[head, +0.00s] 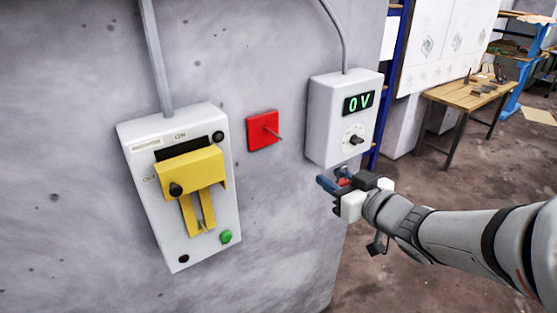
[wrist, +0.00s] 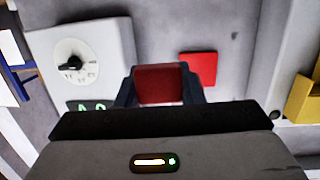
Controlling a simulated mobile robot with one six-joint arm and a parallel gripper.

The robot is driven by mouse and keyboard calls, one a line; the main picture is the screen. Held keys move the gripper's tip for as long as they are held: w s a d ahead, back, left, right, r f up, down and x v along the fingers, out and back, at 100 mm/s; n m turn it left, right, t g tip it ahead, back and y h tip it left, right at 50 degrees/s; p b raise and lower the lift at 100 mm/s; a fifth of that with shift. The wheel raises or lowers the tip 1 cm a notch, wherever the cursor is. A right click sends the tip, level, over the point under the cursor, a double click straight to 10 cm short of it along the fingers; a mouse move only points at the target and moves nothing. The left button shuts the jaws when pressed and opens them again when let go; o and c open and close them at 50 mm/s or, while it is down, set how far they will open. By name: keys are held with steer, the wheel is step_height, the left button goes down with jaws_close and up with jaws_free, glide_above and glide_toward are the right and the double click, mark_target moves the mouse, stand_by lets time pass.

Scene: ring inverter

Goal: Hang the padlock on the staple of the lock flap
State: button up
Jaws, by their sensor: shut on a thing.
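My gripper (head: 336,185) is below the meter box, in front of the wall, and shut on the red padlock (head: 344,182). In the wrist view the padlock (wrist: 160,85) shows as a dark red block between my two dark fingers; its shackle cannot be made out. The yellow lock flap (head: 190,172) is on the white switch box (head: 135,180) to the left, well apart from my gripper. Two yellow strips hang below the flap. The staple is too small to tell clearly. A yellow part of the flap (wrist: 303,98) shows at the wrist view's right edge.
A red plate with a peg (head: 263,131), its peg empty, is on the wall between the boxes. The meter box (head: 340,120) reads 0 V and is close above my gripper. A wooden table (head: 462,94) stands far back right. The wall below the red plate is clear.

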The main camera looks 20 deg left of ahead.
steer(key=s+r+n+g+y, duration=0.1)
steer(key=s+r, duration=0.3)
steer(key=s, duration=0.3)
steer(key=shift+s+a+r, duration=0.2)
steer(key=shift+a+r, duration=0.15)
steer(key=shift+a, duration=0.05)
